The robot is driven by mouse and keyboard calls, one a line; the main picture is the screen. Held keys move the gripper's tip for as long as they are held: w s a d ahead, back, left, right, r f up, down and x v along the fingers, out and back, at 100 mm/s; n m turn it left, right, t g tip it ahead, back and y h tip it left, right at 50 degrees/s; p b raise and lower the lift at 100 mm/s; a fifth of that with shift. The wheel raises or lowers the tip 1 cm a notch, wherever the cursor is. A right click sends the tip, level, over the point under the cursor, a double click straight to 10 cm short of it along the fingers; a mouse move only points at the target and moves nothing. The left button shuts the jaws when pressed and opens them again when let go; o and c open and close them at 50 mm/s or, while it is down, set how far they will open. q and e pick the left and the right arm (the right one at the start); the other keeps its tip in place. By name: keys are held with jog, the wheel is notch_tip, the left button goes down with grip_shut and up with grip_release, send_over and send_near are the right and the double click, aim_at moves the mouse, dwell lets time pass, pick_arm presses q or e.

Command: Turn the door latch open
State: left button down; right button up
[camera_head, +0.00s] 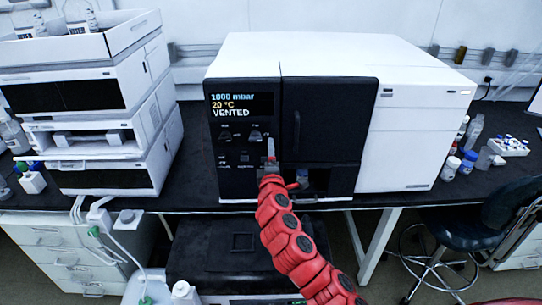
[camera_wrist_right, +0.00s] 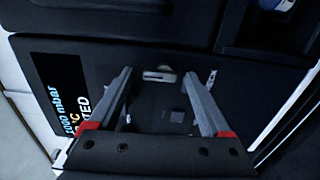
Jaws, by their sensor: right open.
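The instrument's black door (camera_head: 322,115) has a vertical handle (camera_head: 297,131) and looks closed. Left of it is the dark control panel (camera_head: 228,160), whose display (camera_head: 238,105) reads 1000 mbar, 20 °C, VENTED. My right gripper (camera_head: 270,147) is in front of the panel, near the door's left edge. In the right wrist view its two grey fingers (camera_wrist_right: 158,76) are spread with nothing held. A small pale grey piece (camera_wrist_right: 158,75) on the panel shows between the fingertips; it may be the latch, but I cannot tell surely. My left gripper is not in view.
A white instrument stack (camera_head: 155,110) stands to the left. Bottles (camera_head: 468,162) and a white vial rack (camera_head: 508,147) are to the right. A dark stool (camera_head: 510,210) stands at the front right. Bare black bench top (camera_head: 195,150) lies between the stack and the instrument.

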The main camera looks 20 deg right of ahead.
jog(key=shift+s, duration=0.1)
jog(key=p+v, duration=0.1)
jog(key=v, duration=1.6)
jog(key=shift+s+a, duration=0.1)
